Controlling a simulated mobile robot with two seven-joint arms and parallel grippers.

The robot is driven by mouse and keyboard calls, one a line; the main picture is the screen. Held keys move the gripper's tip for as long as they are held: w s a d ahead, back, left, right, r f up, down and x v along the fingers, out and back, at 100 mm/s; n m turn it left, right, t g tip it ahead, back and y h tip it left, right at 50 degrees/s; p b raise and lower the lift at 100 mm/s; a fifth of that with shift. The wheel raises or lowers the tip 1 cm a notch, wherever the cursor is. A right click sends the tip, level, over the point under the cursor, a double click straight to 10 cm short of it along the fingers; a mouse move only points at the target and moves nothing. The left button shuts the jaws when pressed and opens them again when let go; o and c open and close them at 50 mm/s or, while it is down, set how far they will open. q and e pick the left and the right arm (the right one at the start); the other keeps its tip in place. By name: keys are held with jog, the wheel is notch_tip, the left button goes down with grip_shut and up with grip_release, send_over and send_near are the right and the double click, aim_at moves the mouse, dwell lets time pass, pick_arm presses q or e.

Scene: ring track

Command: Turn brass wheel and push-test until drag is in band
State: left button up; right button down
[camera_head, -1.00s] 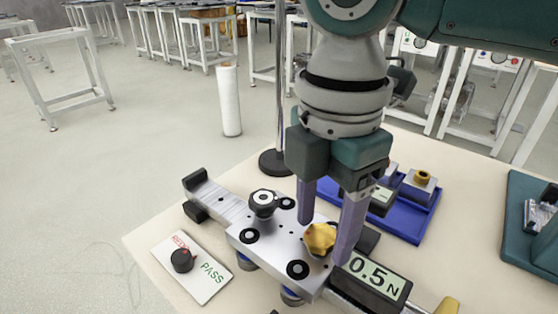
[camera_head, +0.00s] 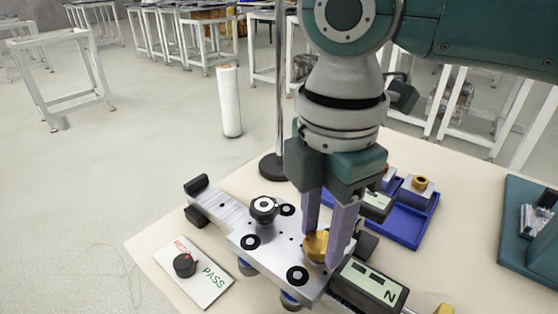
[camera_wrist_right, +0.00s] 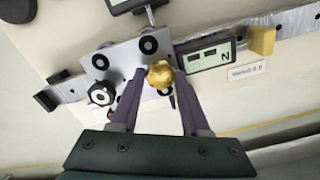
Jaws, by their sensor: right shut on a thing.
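The brass wheel (camera_head: 315,247) sits on the silver carriage plate (camera_head: 270,258), which rides on the ring track rail (camera_head: 222,207). My right gripper (camera_head: 326,240) comes down from above and is shut on the wheel, one finger on each side. The wrist view shows the wheel (camera_wrist_right: 160,74) between the two finger tips. The force gauge (camera_head: 368,285) beside the plate shows "N" and no readable number; it also shows in the wrist view (camera_wrist_right: 209,55). My left gripper is in neither view.
A white RED/PASS card (camera_head: 195,272) with a black knob lies left of the carriage. A blue tray (camera_head: 415,228) with parts stands behind, near a black-based post (camera_head: 274,166). A teal tray (camera_head: 520,235) is at the right.

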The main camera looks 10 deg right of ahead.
aim_at(321, 242)
jog(key=m+p, duration=0.1)
jog(key=p, duration=0.1)
jog(key=m+p, duration=0.1)
jog(key=shift+r+m+p, duration=0.3)
jog(key=shift+p, duration=0.05)
jog(key=shift+f+m+p, duration=0.2)
jog(key=shift+m+p, duration=1.1)
jog(key=shift+m, duration=0.1)
jog(key=shift+c, duration=1.9)
grip_release()
jog(key=shift+f, duration=0.1)
notch_tip(321, 242, up, 10)
jog(key=p, duration=0.1)
jog(key=shift+p, duration=0.3)
